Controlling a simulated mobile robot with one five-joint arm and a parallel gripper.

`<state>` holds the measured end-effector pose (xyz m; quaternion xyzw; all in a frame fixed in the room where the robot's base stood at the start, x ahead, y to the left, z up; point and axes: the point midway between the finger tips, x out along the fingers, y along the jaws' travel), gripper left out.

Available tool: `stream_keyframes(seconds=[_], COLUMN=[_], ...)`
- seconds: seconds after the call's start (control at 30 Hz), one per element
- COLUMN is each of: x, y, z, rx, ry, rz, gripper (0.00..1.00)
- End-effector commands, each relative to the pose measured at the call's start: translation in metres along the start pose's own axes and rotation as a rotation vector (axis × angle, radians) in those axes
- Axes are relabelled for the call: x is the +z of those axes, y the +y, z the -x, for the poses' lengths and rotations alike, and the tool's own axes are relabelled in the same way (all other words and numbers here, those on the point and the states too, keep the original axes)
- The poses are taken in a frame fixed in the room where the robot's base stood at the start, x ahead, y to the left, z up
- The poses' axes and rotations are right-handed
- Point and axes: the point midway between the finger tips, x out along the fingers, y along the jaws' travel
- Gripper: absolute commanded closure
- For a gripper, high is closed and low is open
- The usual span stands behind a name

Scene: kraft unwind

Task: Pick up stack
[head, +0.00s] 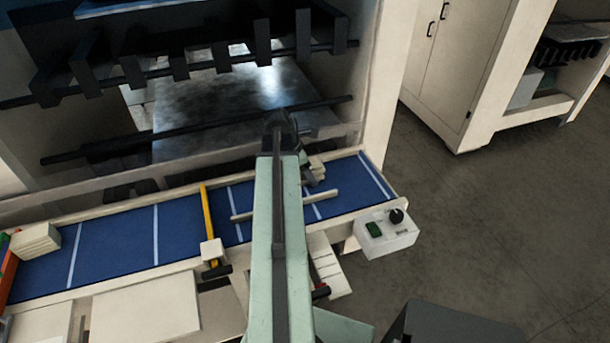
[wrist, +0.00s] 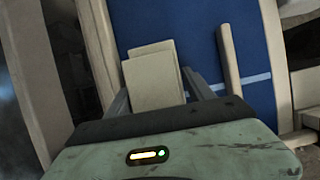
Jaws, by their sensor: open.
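A small cream stack (wrist: 152,82) of flat pieces lies on the blue belt (wrist: 200,52) in the wrist view, its layers slightly offset. My gripper (wrist: 158,88) is open, with one dark finger on each side of the stack's near part. I cannot tell whether the fingers touch it. In the head view the stack (head: 317,163) shows only partly beyond my arm, near the belt's right end. My gripper (head: 307,175) is mostly hidden there by my green arm. Another cream stack (head: 37,241) sits at the belt's left end.
A cream bar (head: 285,205) lies across the belt near my arm, and a yellow bar (head: 208,220) crosses it further left. A control box (head: 386,231) with a black knob is at the right front. Open floor (head: 470,230) lies to the right.

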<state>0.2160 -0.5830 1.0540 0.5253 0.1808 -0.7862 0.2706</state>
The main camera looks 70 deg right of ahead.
Motion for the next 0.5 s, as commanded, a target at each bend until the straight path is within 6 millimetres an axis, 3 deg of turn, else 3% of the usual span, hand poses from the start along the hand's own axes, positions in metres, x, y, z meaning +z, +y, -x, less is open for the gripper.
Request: stream_keyframes(seconds=[0.1,0.3,0.5], x=[-0.0008,-0.0002,0.0], y=[-0.0001,-0.0002,-0.0003], z=[-0.0024,-0.0016,-0.0015], rx=[0.0,0.0,-0.001], ry=[0.0,0.0,0.0], rz=[0.0,-0.001,-0.001], gripper=[0.38,0.9,0.9])
